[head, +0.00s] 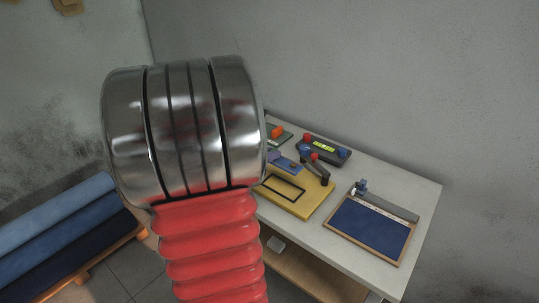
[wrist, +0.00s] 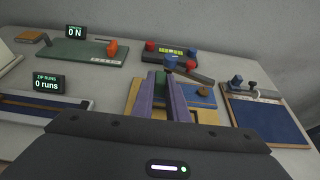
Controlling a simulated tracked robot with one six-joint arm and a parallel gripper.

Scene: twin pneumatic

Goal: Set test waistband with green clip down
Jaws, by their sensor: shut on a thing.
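My gripper (wrist: 163,82) shows in the wrist view as two long purple fingers above the yellow board (wrist: 132,93). They are shut on a green piece, the green clip (wrist: 160,80), which sits between the fingers. A blue band piece with a brown spot, apparently the test waistband (wrist: 198,97), extends to the right of the fingers over the yellow board. The fingers hide part of it, and I cannot tell whether it touches the board. In the head view the blue waistband (head: 286,163) shows at the board's far edge, and my arm hides most of the gripper.
A grey box with red and blue knobs (head: 324,149) stands behind the board, with a dark lever (head: 318,172) at the board's right. A blue-faced tray (head: 370,229) lies to the right. A green plate with an orange part (wrist: 85,50) is at back left.

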